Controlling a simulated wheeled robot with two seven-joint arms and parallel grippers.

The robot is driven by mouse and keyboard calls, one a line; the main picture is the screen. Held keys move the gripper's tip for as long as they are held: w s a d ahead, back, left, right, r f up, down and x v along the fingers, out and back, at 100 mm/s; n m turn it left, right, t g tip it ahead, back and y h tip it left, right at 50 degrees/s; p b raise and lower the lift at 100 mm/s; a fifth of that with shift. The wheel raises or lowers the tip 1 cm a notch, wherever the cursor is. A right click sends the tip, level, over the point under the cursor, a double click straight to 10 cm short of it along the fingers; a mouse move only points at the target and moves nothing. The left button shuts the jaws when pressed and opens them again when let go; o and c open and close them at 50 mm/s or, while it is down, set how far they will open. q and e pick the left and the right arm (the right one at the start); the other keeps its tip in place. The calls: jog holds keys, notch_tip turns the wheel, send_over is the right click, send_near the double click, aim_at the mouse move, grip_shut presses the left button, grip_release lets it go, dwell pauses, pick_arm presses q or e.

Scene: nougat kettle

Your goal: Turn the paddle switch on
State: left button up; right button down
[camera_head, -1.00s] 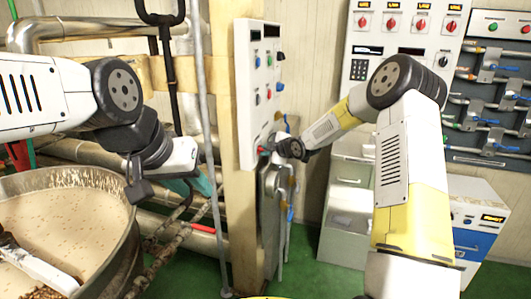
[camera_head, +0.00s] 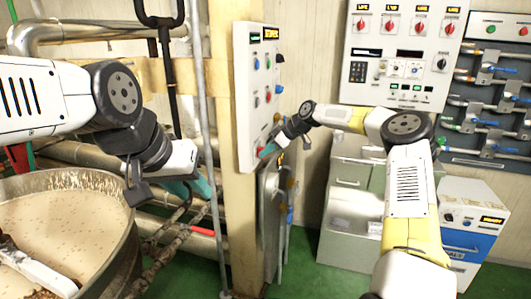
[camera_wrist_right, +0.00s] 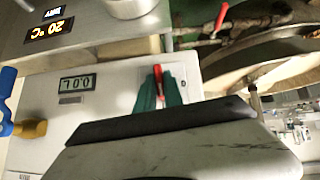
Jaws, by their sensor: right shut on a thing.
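The paddle switch shows as a red lever (camera_wrist_right: 158,74) in the right wrist view, on the face of a pale control panel (camera_head: 246,100). My right gripper (camera_head: 266,148) is at the lower part of that panel. In the right wrist view its teal fingers (camera_wrist_right: 160,92) are shut on the red lever, one on each side. The dark gripper body hides the area below the fingers. My left gripper (camera_head: 200,187) hangs beside the kettle (camera_head: 120,238), apart from the panel. Its fingertips are too small to judge.
The panel is mounted on a wooden post (camera_head: 222,110) and carries several knobs and buttons. Pipes run behind the kettle. A wall cabinet with red knobs (camera_head: 400,60) and a white-and-blue unit (camera_head: 470,222) stand at the right. Green floor shows between them.

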jog(key=shift+w+m+g, duration=0.1)
jog(key=shift+m+g, duration=0.2)
dwell(0.4)
jog(key=c, duration=1.5)
grip_release()
jog(key=shift+o, duration=0.2)
jog(key=v, duration=0.7)
jog(key=shift+d+r, duration=0.2)
jog(key=shift+d, duration=0.15)
